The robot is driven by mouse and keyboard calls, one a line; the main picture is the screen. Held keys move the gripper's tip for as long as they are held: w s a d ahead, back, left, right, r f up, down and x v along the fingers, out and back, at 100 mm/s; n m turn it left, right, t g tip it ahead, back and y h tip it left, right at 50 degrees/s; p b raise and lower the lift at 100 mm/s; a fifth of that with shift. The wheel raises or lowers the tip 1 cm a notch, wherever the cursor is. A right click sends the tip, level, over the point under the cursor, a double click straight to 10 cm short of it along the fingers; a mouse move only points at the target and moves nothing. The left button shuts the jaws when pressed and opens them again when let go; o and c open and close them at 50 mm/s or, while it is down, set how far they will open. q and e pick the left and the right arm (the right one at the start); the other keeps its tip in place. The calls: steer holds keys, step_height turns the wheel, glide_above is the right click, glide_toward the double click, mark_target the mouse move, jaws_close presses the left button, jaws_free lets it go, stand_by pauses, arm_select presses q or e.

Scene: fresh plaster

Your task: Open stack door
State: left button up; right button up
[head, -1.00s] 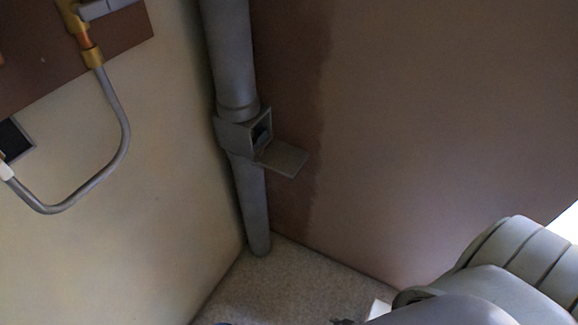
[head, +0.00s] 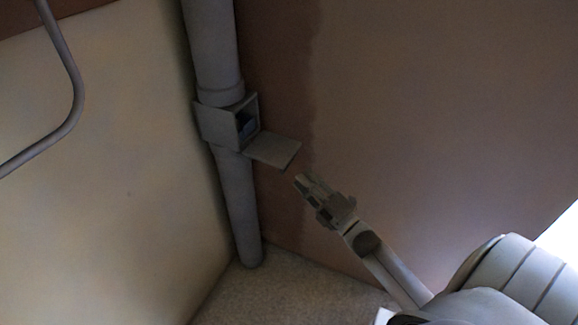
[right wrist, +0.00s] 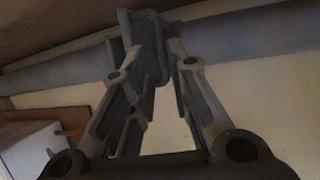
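The stack (head: 208,45) is a grey vertical pipe in the corner, with a square box (head: 215,122) partway up. The stack door (head: 274,150) is a flat grey flap. It stands swung down and out from the box's lower edge, leaving the opening uncovered, with something bluish inside. My right gripper (head: 301,182) is just below and right of the door's outer edge, apart from it by a small gap in the head view. In the right wrist view its fingers (right wrist: 153,62) point toward the pipe (right wrist: 255,38); their tips are dark and overlap grey shapes. My left gripper is not in view.
A pale wall (head: 110,150) stands left of the stack and a brown plaster wall (head: 420,110) right of it. A bent grey pipe (head: 75,90) runs on the left wall. The speckled floor (head: 285,285) is clear below.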

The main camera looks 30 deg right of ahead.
mark_target(289, 165)
steer(key=x, duration=0.7)
steer(key=shift+w, duration=0.35)
steer(key=shift+c, duration=0.4)
jaws_close()
